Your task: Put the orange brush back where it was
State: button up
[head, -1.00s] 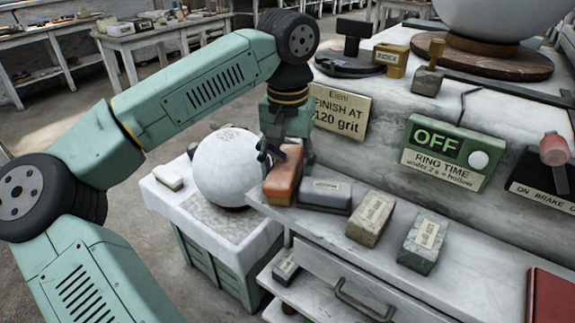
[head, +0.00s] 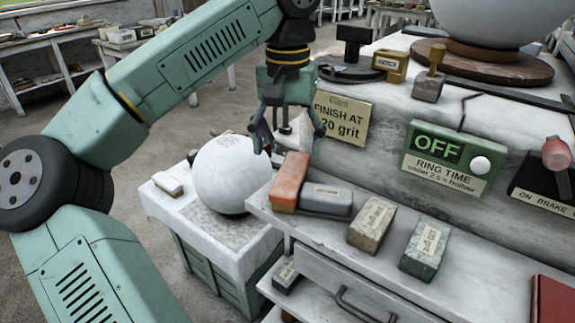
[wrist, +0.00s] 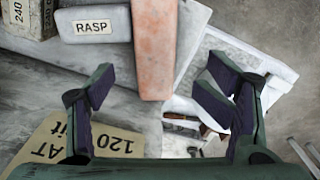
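The orange brush (head: 289,182) is a salmon-orange block at the left end of the marble ledge (head: 335,240). It stands beside the grey rasp block (head: 326,200), close to it or touching. In the wrist view the orange brush (wrist: 154,45) lies beyond my fingers, next to the block labelled RASP (wrist: 95,24). My gripper (head: 292,146) is open and empty, above and behind the brush, apart from it. In the wrist view its fingers (wrist: 158,84) are spread wide with nothing between the tips. Any bristles on the brush are hidden.
Two more labelled blocks (head: 371,225) (head: 425,249) stand to the right on the ledge. A white sphere (head: 231,173) sits on a cloth-covered stand at left. A "FINISH AT 120 grit" plaque (head: 341,118) and a green OFF sign (head: 448,155) are close behind. A red book (head: 551,300) lies front right.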

aim_at(287, 172)
notch_tip(287, 172, up, 5)
jog(key=shift+r, duration=0.15)
